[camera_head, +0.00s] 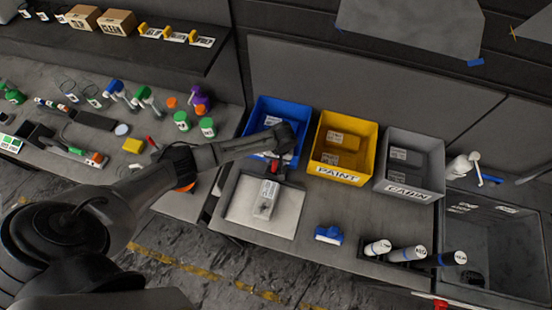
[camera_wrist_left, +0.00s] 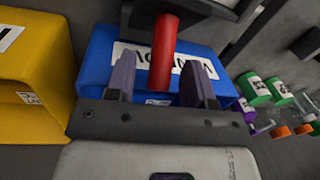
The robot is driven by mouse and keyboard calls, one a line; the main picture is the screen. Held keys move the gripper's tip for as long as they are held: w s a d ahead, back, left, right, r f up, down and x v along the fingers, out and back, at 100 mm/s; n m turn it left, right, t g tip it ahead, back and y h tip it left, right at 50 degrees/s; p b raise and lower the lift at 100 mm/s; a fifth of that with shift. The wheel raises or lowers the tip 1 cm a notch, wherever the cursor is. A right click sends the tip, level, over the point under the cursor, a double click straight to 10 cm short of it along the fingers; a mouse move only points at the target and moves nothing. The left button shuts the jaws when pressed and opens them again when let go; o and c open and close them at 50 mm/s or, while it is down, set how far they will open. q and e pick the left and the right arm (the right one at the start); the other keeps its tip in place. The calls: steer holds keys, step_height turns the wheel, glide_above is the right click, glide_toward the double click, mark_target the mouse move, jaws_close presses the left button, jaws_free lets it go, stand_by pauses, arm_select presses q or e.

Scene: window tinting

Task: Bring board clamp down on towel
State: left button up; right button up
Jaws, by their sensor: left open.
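The board clamp shows as a red upright handle (camera_head: 275,167) at the back edge of a pale board (camera_head: 240,197). A grey-white labelled piece (camera_head: 266,196), which may be the towel, lies on the board in front of the handle. My left arm reaches in from the left and ends above the clamp. In the left wrist view, my left gripper (camera_wrist_left: 163,88) is open, with its two fingers on either side of the red handle (camera_wrist_left: 163,50). Gaps seem to show between fingers and handle. The clamp's lower part is partly hidden. My right gripper is out of view.
Behind the board stand a blue bin (camera_head: 262,113), a yellow PAINT bin (camera_head: 342,177) and a grey bin (camera_head: 407,192). Bottles and tools fill the left bench.

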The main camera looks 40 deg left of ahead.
arm_select(q)
steer(key=shift+f, duration=0.5)
steer(key=shift+c, duration=0.2)
jaws_close()
